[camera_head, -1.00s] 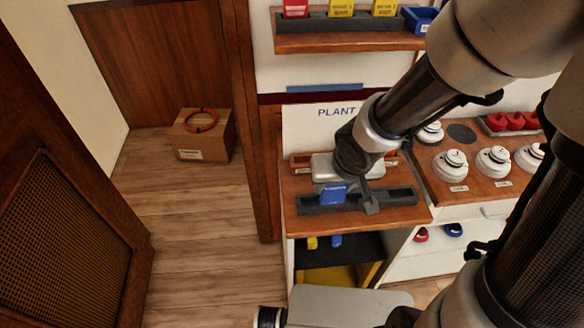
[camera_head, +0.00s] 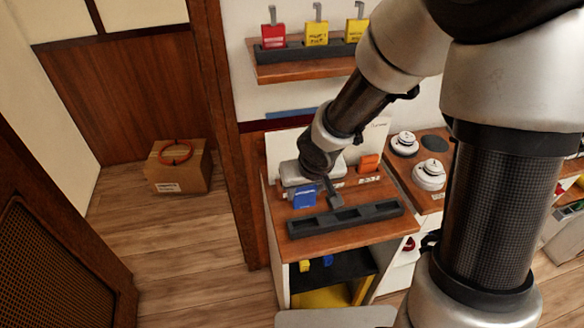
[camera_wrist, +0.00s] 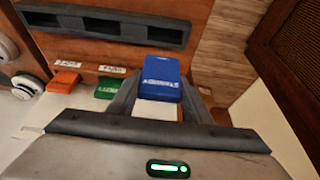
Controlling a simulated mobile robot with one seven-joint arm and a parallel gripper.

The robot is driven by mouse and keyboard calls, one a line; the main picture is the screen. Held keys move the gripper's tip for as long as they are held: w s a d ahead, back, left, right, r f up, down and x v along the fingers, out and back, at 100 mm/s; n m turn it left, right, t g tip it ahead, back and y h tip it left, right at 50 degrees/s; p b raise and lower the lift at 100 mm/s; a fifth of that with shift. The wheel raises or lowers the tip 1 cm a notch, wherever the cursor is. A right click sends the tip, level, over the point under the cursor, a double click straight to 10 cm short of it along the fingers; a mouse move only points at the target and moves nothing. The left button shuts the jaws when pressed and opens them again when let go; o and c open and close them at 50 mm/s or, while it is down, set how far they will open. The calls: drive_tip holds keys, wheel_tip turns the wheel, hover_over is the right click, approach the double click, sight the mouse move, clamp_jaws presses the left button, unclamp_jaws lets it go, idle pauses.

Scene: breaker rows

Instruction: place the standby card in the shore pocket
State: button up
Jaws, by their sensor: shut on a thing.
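My gripper (camera_wrist: 158,98) is shut on a blue card (camera_wrist: 161,77), which also shows in the head view (camera_head: 305,197). White lettering on the card is too small to read. The card is held above the wooden desk top, behind the left end of a dark rack (camera_head: 372,211) and apart from it. The rack, also in the wrist view (camera_wrist: 60,20), has several open recesses that look empty. Behind it are an orange block (camera_head: 369,163) and a green block (camera_wrist: 107,88) with small white labels. I cannot tell which place is the shore pocket.
A shelf (camera_head: 290,72) above holds a red card (camera_head: 273,36) and yellow cards in a dark rack. White round knobs (camera_head: 429,174) stand on the counter to the right. A cardboard box (camera_head: 178,176) sits on the floor at left. The desk has bare wood in front of the dark rack.

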drive_tip(key=w+p, duration=0.1)
drive_tip(key=w, duration=0.3)
drive_tip(key=w+a, duration=0.1)
drive_tip(key=w, duration=0.3)
drive_tip(key=w+a+p, duration=0.1)
drive_tip(key=w, duration=0.3)
drive_tip(key=shift+a+r+p, duration=0.1)
drive_tip(key=shift+a+p, duration=0.1)
drive_tip(key=shift+p, duration=0.15)
wheel_tip(320, 180, down, 7)
drive_tip(key=shift+s+r+b, duration=0.15)
drive_tip(key=shift+r+b, duration=0.05)
drive_tip(key=shift+b, duration=0.65)
drive_tip(key=shift+w+f, duration=0.25)
drive_tip(key=shift+f, duration=0.05)
